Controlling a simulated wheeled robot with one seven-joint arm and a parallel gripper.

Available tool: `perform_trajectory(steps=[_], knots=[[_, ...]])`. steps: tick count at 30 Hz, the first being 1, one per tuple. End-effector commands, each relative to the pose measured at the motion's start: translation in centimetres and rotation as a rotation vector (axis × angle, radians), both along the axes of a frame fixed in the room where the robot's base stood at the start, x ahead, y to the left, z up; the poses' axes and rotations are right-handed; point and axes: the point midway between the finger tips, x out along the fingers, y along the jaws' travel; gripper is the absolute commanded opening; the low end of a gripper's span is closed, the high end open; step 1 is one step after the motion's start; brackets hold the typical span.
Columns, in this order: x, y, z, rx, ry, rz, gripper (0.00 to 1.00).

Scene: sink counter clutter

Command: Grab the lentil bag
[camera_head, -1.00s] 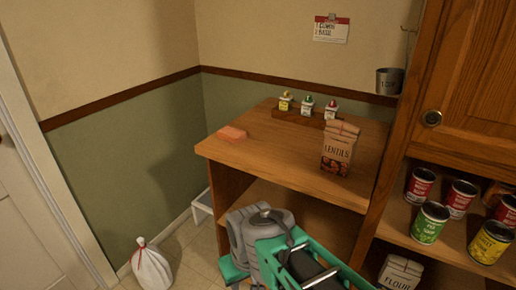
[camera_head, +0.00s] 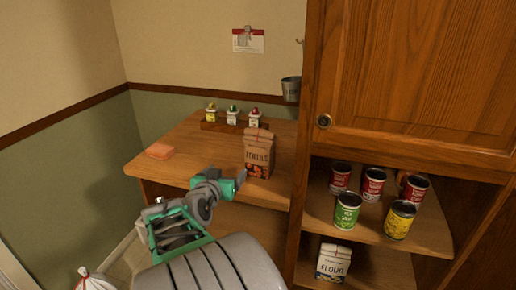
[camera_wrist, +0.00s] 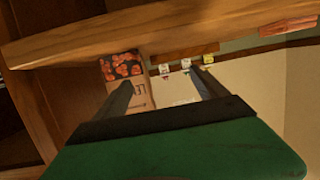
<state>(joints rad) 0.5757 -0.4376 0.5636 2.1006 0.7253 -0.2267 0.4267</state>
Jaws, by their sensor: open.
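The lentil bag (camera_head: 258,153) is a brown paper bag with dark lettering and a red-brown picture low on its front. It stands upright on the wooden counter (camera_head: 180,170), near its front right. In the wrist view the bag (camera_wrist: 122,68) appears beyond the left finger, which hides part of it. My gripper (camera_head: 242,180) is in front of the counter edge, just left of the bag's lower part. In the wrist view my gripper (camera_wrist: 165,88) has its two fingers spread apart with nothing between them.
Several small bottles (camera_head: 232,116) stand in a wooden rack at the back. The cabinet side (camera_head: 308,150) rises right of the bag. Cans (camera_head: 347,210) and a flour bag (camera_head: 333,263) sit on the shelves.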

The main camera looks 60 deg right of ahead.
Motion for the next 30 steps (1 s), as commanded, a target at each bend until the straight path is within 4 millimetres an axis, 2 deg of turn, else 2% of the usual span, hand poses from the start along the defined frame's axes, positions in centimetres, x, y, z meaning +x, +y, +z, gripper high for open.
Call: perform_trajectory(steps=[1,3,6,19,27,30], knots=[[-2.3,-2.4,2.1,-0.085,-0.022,-0.065,0.87],[-4.6,-4.3,4.4,-0.190,-0.044,-0.121,0.93],[-5.9,-5.8,5.9,-0.260,-0.055,-0.150,1.00],[-5.2,-12.4,6.1,-0.265,-0.055,-0.150,1.00],[-5.0,-13.0,6.0,-0.265,-0.057,-0.146,1.00],[-4.9,-13.0,6.0,-0.265,-0.057,-0.146,0.92]])
